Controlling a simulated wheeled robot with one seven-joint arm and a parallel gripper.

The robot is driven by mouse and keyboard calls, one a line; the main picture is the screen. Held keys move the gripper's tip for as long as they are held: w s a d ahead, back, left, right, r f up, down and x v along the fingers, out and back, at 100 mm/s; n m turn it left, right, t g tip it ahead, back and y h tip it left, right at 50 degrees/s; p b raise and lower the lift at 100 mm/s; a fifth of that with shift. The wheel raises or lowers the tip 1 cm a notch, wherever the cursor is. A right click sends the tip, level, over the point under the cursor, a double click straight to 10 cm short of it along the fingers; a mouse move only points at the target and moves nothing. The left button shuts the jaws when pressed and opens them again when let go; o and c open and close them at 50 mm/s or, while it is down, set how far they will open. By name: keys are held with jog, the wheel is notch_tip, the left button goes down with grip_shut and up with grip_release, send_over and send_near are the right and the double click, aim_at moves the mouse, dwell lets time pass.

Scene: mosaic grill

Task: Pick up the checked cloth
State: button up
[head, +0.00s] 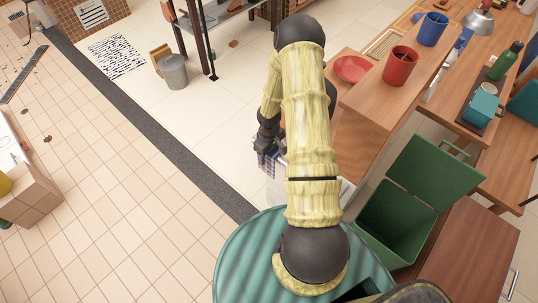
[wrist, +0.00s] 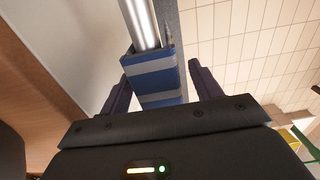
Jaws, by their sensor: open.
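The checked cloth (wrist: 158,78), blue with pale bands, hangs over a shiny metal bar (wrist: 140,22) in the wrist view. My gripper (wrist: 160,68) is open, with one dark finger on each side of the cloth. Narrow gaps seem to remain between the fingers and the cloth; whether either finger touches it, I cannot tell. In the head view a small part of the cloth (head: 267,164) shows just below my gripper (head: 268,146). My arm hides most of the cloth and bar there.
A wooden counter (head: 345,110) with a red plate (head: 352,69), a red cup (head: 400,65) and a blue cup (head: 432,28) stands right of my arm. An open green bin (head: 395,222) stands lower right. The tiled floor (head: 140,190) to the left is mostly clear.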

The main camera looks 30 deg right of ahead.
jog(key=shift+f, duration=1.15)
jog(key=c, duration=1)
